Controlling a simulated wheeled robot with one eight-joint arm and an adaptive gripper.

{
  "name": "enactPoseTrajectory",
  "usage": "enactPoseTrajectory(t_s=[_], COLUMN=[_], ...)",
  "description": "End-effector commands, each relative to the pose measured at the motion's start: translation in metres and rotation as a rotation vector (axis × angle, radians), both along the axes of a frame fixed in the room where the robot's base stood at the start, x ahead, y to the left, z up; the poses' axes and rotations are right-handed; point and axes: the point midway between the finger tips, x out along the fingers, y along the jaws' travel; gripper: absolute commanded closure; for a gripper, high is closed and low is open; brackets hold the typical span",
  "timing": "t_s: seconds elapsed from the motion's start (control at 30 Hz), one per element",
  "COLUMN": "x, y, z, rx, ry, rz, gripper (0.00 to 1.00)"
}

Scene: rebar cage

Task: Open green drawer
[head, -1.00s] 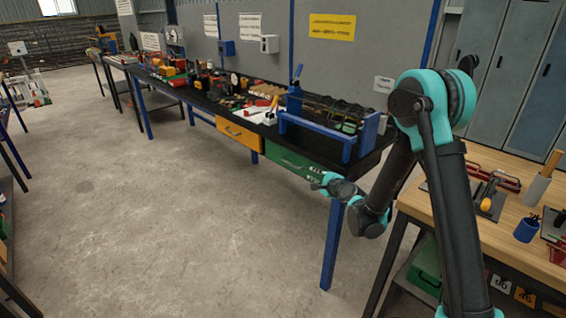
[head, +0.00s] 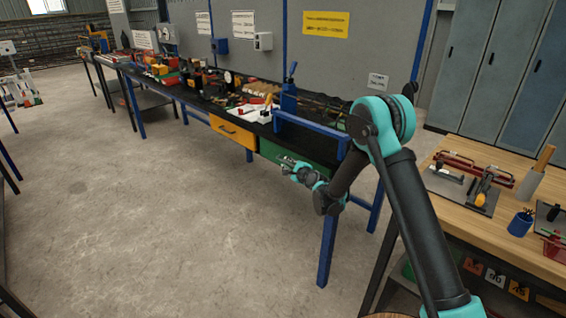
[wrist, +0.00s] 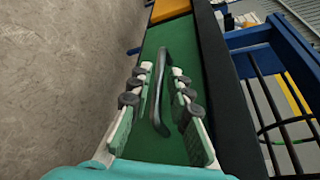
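The green drawer (head: 268,149) sits under the black workbench top, right of the yellow drawer, and looks closed. Its dark bar handle (wrist: 160,85) shows in the wrist view against the green front (wrist: 187,48). In the head view the handle is hidden behind my gripper (head: 284,161). In the wrist view my gripper (wrist: 158,88) is open, with one finger on each side of the handle. The handle lies lengthwise in the gap, with space on both sides. I cannot tell how deep the fingertips reach around it.
The yellow drawer (head: 232,134) is left of the green one. A blue rack (head: 310,134) stands on the bench above. A blue bench leg (head: 327,250) is below my arm. A wooden table (head: 480,225) with tools is at right. The floor in front is clear.

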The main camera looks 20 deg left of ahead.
Motion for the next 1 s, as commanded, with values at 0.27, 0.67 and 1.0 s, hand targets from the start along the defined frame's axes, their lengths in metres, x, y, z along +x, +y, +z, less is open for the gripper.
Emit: enactPoseTrajectory(t_s=[0.27, 0.67, 1.0], x=[0.024, 0.028, 0.028], y=[0.028, 0.033, 0.032], z=[-0.008, -0.009, -0.009], rx=[0.0, -0.001, -0.001], ry=[-0.001, -0.001, 0.0], rz=[0.001, 0.0, 0.001], gripper=[0.81, 0.81, 1.0])
